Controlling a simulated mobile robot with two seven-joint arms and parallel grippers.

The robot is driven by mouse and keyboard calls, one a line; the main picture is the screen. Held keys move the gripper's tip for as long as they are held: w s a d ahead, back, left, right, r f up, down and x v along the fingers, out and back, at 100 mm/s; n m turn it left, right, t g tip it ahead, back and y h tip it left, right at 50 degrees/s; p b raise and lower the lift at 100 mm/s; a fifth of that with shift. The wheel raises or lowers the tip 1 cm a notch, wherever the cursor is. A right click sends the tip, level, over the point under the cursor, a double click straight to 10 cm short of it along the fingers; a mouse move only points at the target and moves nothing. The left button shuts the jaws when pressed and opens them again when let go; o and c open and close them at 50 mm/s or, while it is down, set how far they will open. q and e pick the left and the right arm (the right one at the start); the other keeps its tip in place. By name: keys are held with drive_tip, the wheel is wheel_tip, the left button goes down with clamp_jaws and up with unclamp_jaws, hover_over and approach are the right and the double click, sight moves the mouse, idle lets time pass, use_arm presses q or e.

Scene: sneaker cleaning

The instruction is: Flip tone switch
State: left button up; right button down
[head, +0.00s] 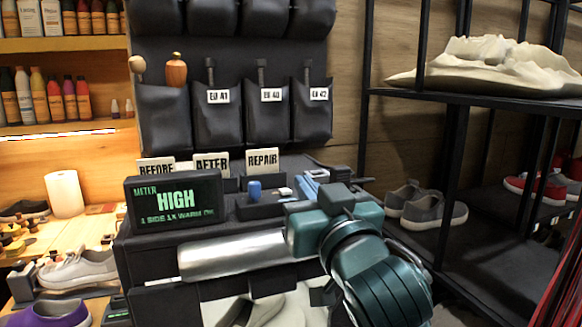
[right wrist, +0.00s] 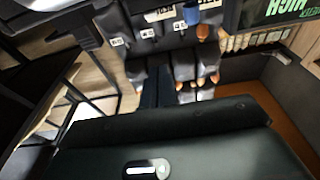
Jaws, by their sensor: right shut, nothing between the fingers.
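A black meter display (head: 175,202) stands left of centre on a dark bench, with green text reading "HIGH". A smaller line below is hard to read. I cannot pick out the tone switch with certainty; my right arm covers much of the bench front. My right gripper (right wrist: 165,88) shows as dark, closed fingers in the right wrist view, with nothing between them. In the head view my right arm lies across the bench, below and right of the display. My left gripper is out of view.
A black holder (head: 262,208) with a blue-capped item (head: 254,189) and small tools sits behind my arm. Cards (head: 262,160) read BEFORE, AFTER and REPAIR. Black pouches (head: 267,110) hang behind. A black metal shelf (head: 480,98) with shoes stands at right; shoes fill the lower left.

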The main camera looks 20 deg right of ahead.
drive_tip(key=p, duration=0.1)
drive_tip(key=r+p, duration=0.1)
drive_tip(key=r, duration=0.1)
hover_over(285, 192)
drive_tip(key=s, duration=0.1)
drive_tip(key=shift+s+d+f, duration=0.2)
drive_tip(key=shift+f, duration=0.05)
drive_tip(key=f, duration=0.2)
drive_tip(key=shift+s+f, duration=0.2)
drive_tip(key=shift+f, duration=0.2)
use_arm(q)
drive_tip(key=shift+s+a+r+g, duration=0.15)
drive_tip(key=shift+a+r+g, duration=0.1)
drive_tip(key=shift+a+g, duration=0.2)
use_arm(e)
drive_tip(key=shift+s+f, duration=0.15)
drive_tip(key=shift+f, duration=0.55)
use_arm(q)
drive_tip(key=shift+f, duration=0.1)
